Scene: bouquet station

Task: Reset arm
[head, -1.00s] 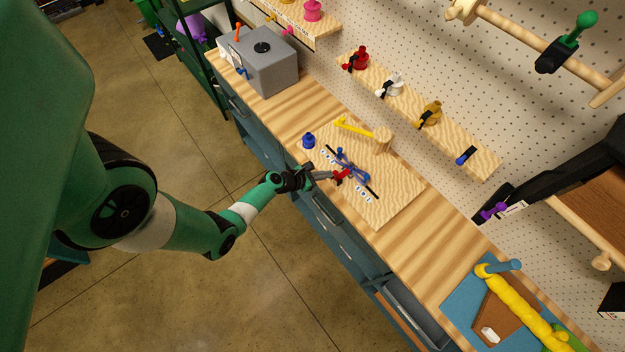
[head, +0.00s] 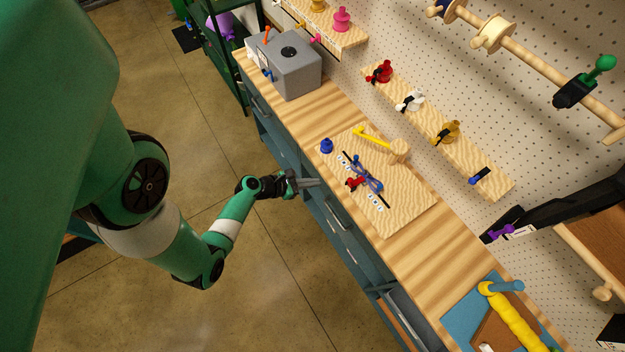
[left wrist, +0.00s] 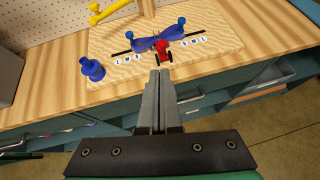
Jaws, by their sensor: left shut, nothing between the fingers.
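My left gripper (head: 318,183) is shut and empty. In the head view it hangs just off the front edge of the workbench, beside the wooden board (head: 402,215). In the left wrist view its two closed fingers (left wrist: 161,75) point toward the board (left wrist: 215,60). On the board lie a blue ribbon bow (head: 373,180) and a small red piece (head: 352,183) with black parts; the bow (left wrist: 158,42) and red piece (left wrist: 162,50) also show in the left wrist view. The fingers look apart from both.
A blue spool-like piece (head: 326,146) stands at the board's corner, near a wooden post with a yellow arm (head: 375,137). A grey box (head: 290,75) stands at the bench's far end. A rack with several coloured pieces (head: 410,101) lines the pegboard. Open floor lies left of the bench.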

